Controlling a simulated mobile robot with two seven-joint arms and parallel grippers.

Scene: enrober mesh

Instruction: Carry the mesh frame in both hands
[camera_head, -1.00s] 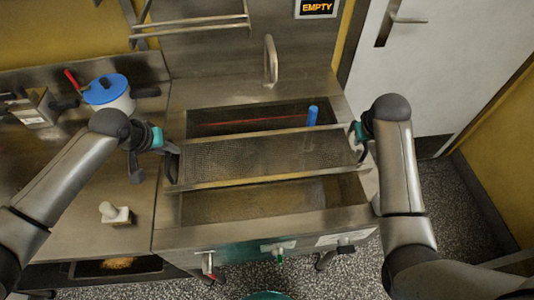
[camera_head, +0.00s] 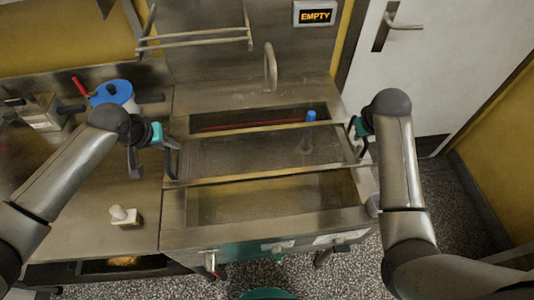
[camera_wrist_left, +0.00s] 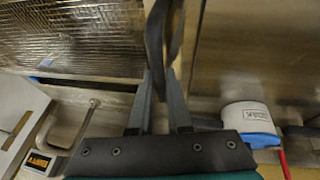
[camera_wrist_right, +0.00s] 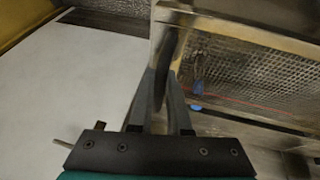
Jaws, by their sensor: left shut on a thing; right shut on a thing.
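The mesh frame (camera_head: 250,157), a long metal frame with fine wire mesh, spans across the open steel basin in the head view. Its mesh also shows in the left wrist view (camera_wrist_left: 70,35) and in the right wrist view (camera_wrist_right: 255,70). My left gripper (camera_head: 166,146) is shut on the dark handle at its left end. My right gripper (camera_head: 358,129) is shut on the handle at its right end. The frame looks roughly level and above the basin; the exact gap cannot be told.
The basin (camera_head: 275,200) shows in front of and behind the frame. A blue-topped upright object (camera_head: 311,116) stands behind it, its lower part seen through the mesh. A faucet (camera_head: 270,65) rises at the back. A blue-lidded pot (camera_head: 114,93) and white-knobbed block (camera_head: 125,215) are left.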

